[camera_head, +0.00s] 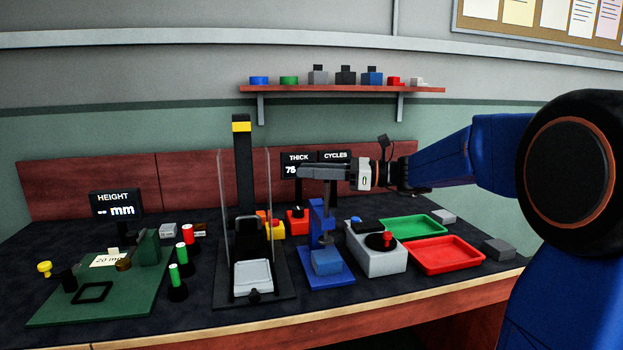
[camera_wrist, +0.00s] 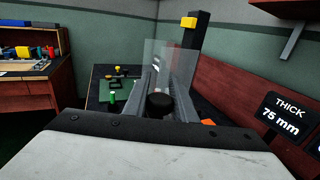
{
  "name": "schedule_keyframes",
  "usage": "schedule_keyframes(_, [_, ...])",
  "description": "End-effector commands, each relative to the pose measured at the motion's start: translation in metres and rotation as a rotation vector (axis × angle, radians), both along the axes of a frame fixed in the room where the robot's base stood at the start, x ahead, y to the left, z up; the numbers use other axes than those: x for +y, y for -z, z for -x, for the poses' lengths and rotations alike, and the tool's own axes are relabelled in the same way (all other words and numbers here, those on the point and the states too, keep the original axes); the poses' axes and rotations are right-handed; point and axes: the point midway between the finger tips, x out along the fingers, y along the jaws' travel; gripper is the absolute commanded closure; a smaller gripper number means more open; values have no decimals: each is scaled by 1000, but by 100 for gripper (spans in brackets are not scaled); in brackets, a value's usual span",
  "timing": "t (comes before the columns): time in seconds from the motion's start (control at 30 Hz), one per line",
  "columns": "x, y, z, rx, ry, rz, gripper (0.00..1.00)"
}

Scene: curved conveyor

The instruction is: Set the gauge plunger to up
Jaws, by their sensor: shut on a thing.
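The blue gauge stand (camera_head: 318,222) stands upright near the middle of the table. A blue block sits at its foot (camera_head: 327,262). The gauge plunger (camera_head: 330,192) shows as a dark upright shaft above the stand, below my gripper. My gripper (camera_head: 306,171) reaches in from the right, level, over the stand. In the wrist view a dark round knob (camera_wrist: 159,105) sits between my fingers, which are shut on it; I take it as the plunger's top. The exact contact is partly hidden. The THICK display (camera_wrist: 284,114) reads 75 mm.
A press with clear guards and a tall black column (camera_head: 242,180) stands left of the gauge. A grey box with a red knob (camera_head: 375,258), a green tray (camera_head: 413,227) and a red tray (camera_head: 445,256) lie right. A shelf (camera_head: 340,89) hangs behind.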

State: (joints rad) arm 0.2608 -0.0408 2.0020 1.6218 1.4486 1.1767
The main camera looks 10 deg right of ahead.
Motion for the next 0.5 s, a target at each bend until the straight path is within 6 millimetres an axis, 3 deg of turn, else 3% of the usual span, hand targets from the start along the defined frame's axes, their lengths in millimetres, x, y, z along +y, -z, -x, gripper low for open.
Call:
schedule_keyframes(0.1, [0, 0, 0, 0, 0, 0, 100])
schedule_keyframes(0.13, [0, 0, 0, 1, 0, 0, 69])
schedule_keyframes(0.2, [0, 0, 0, 1, 0, 0, 58])
schedule_keyframes(0.5, [-1, 1, 0, 1, 0, 0, 58])
